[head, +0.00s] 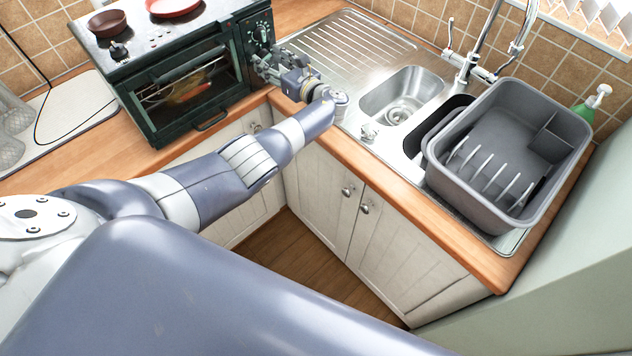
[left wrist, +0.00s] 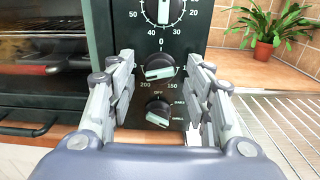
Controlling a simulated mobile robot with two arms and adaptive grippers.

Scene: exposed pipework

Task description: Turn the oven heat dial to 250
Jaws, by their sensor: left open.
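The dark green oven (head: 150,83) stands on the counter at the back left, its control panel at its right end. In the left wrist view the heat dial (left wrist: 160,69) is the middle knob, with 200 and 150 printed below it. Its bar looks tilted a little from level; I cannot read its exact setting. My left gripper (head: 268,68) is at the panel. In the left wrist view its open fingers (left wrist: 160,76) stand on either side of the heat dial, with gaps showing between them and the knob. My right gripper is not in view.
A numbered dial (left wrist: 162,10) is above and another knob (left wrist: 158,113) below the heat dial. Right of the oven are a steel sink (head: 392,90) and a grey dish tub (head: 520,125). A potted plant (left wrist: 270,25) stands behind.

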